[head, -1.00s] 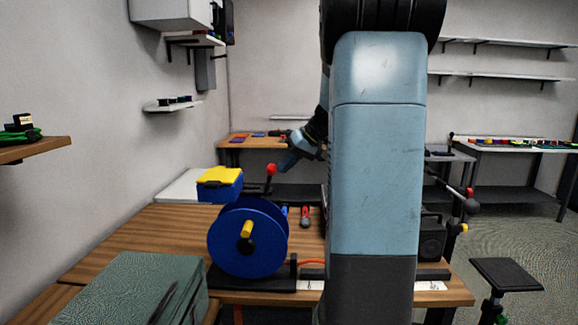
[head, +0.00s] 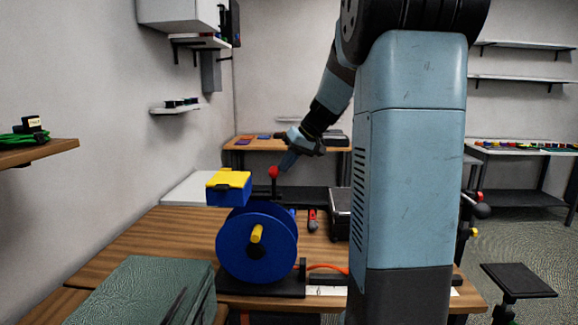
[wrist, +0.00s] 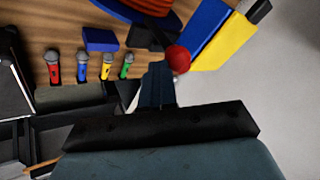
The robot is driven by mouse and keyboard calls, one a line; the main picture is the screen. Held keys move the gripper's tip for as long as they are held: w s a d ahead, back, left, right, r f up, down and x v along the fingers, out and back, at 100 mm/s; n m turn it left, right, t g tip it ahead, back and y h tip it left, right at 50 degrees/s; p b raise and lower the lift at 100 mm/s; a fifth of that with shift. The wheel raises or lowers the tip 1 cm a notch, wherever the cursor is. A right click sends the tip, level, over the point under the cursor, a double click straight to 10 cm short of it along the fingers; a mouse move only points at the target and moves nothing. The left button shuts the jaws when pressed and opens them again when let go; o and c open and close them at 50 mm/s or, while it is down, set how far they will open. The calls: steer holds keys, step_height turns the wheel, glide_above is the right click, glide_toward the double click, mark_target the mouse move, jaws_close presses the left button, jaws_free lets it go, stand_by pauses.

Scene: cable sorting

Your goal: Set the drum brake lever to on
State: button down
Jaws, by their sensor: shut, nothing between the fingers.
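The brake lever is a dark stem with a red ball knob (head: 273,172), standing just behind the blue cable drum (head: 257,245). The stem looks nearly upright in the head view. My gripper (head: 287,163) points down at the knob from its upper right, its fingers shut with nothing between them. In the wrist view, the fingers (wrist: 157,85) lie right beside the red knob (wrist: 179,60), touching or very close; I cannot tell which. The drum shows at the top there, with red cable (wrist: 158,8). The lever's foot and any on/off marking are hidden or too small to read.
A green case (head: 145,290) is at the front left. Open bench lies left of the drum.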

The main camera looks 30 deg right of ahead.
steer(key=w+d+v, duration=0.1)
steer(key=d+v, duration=0.1)
steer(key=v, duration=0.9)
steer(key=shift+d, duration=0.2)
steer(key=s+a+f+h, duration=0.1)
steer(key=s+a+f, duration=0.2)
steer(key=s+a, duration=0.3)
steer(key=s+a+f+h, duration=0.2)
steer(key=s+a+f, duration=0.2)
steer(key=s, duration=0.7)
steer(key=s+a+f+m+h, duration=0.1)
steer(key=s+a+f, duration=0.3)
steer(key=s+a, duration=0.4)
steer(key=shift+s+a+t+h, duration=0.4)
steer(key=shift+s+h, duration=0.2)
steer(key=shift+s, duration=0.15)
steer(key=c, duration=1.8)
jaws_free()
steer(key=shift+f, duration=0.1)
